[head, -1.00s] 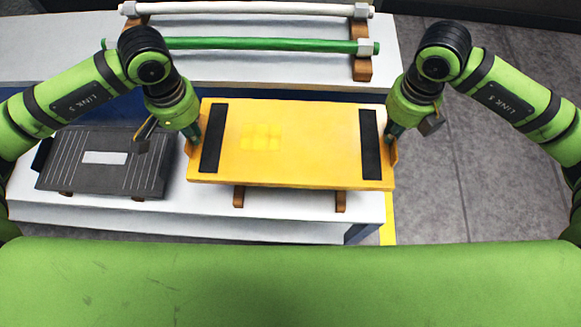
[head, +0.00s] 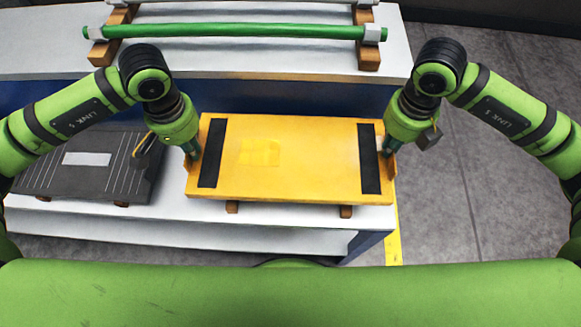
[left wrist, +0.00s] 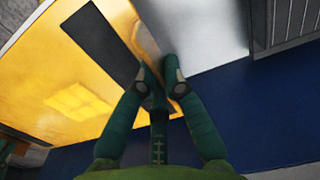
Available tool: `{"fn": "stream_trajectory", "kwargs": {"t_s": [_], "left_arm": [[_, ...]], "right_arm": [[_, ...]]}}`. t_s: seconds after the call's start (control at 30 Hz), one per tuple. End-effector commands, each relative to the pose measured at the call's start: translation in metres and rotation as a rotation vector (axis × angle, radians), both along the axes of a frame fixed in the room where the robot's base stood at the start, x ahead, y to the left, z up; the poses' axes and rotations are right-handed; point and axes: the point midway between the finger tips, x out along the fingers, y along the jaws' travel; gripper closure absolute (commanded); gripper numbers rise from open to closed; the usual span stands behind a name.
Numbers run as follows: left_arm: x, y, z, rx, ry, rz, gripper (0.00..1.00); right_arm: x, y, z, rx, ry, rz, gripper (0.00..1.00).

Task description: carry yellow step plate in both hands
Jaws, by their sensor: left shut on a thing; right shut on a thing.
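The yellow step plate (head: 300,160) has a black strip near each end and lies level between my two grippers in the head view. My left gripper (head: 194,163) is shut on its left end, and my right gripper (head: 388,160) is shut on its right end. In the left wrist view the plate (left wrist: 75,75) fills the upper left, and the left gripper's fingers (left wrist: 160,85) close on its edge. The plate is over the white bench top (head: 290,214), with two wooden blocks (head: 345,211) just below its front edge. Whether it touches them is unclear.
A dark grey ribbed plate (head: 85,165) lies on blocks to the left of the yellow plate. Behind, a white-topped bench (head: 290,60) carries a green bar (head: 240,31) on wooden supports. Open grey floor (head: 520,200) lies to the right.

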Motion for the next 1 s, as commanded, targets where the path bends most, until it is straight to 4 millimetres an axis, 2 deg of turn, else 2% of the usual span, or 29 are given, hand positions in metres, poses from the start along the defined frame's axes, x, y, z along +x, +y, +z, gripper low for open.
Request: {"fn": "stream_trajectory", "kwargs": {"t_s": [0.27,1.0], "left_arm": [[0.001,-0.001,-0.009,-0.003,-0.003,-0.001,1.00],[0.001,-0.001,-0.052,-0.003,-0.003,-0.001,1.00]], "right_arm": [[0.001,0.001,-0.008,0.004,-0.003,0.001,1.00],[0.001,0.001,-0.052,0.004,-0.003,0.001,1.00]]}}
